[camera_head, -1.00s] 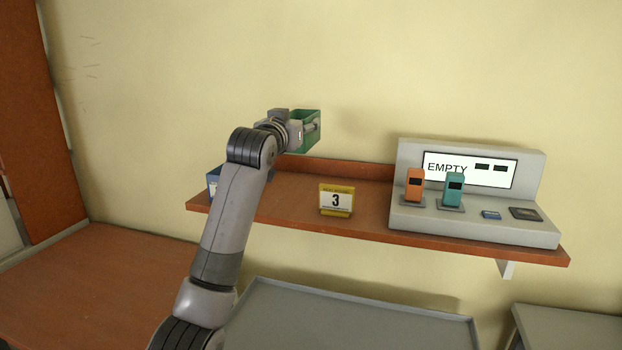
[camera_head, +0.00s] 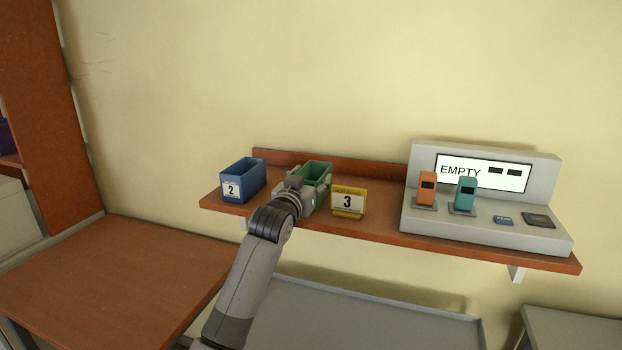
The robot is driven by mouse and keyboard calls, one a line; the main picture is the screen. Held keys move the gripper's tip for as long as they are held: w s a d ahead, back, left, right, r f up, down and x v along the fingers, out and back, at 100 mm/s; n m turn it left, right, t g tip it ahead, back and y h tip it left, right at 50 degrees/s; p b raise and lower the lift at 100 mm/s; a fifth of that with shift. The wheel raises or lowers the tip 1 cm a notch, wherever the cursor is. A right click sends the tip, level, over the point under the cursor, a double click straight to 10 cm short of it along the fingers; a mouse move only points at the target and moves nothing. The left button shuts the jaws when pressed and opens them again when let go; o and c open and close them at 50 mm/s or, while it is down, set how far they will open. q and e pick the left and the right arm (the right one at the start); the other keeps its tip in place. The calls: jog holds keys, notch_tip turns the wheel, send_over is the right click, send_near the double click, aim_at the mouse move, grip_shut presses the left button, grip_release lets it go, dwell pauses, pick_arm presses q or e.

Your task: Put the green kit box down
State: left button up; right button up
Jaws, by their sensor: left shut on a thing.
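The green kit box (camera_head: 316,171) is at the wall shelf (camera_head: 384,224), between a blue box and a yellow number sign. It looks upright with its open top facing up. My left gripper (camera_head: 311,189) is shut on the green box from the front. The gripper hides the box's lower part, so I cannot tell whether its bottom touches the shelf. My right gripper is not in view.
A blue box (camera_head: 243,180) labelled 2 stands just left of the green box. A yellow sign (camera_head: 348,202) reading 3 stands just right. Further right is a grey console (camera_head: 487,229) with an "EMPTY" display. A grey tray table (camera_head: 370,318) lies below.

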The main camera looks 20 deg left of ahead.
pick_arm(q)
jog(key=shift+f, duration=0.1)
jog(key=o, duration=0.9)
jog(key=shift+o, duration=0.2)
